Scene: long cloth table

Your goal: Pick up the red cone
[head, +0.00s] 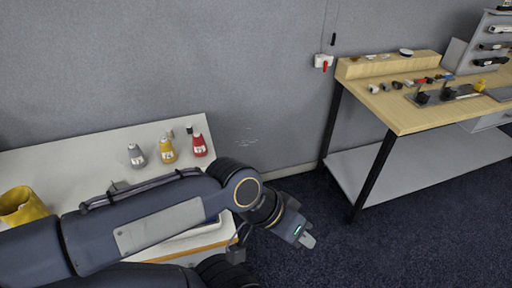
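A red cone-shaped item (199,145) with a pale label stands upright near the back right corner of the white table (60,165). A yellow one (168,151) and a grey one (137,156) of similar shape stand in a row to its left. My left arm crosses the front of the table. My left gripper (305,239) is beyond the table's right edge, over the carpet, to the right of and nearer than the red cone, and apart from it. Its fingertips are small and their gap is unclear. My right gripper does not show.
A yellow rolled or cup-like item (21,205) lies at the left of the white table. A wooden workbench (420,105) with tools stands at the right. A grey wall (240,70) rises behind. Blue carpet (400,240) is clear between them. My arm hides much of the table front.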

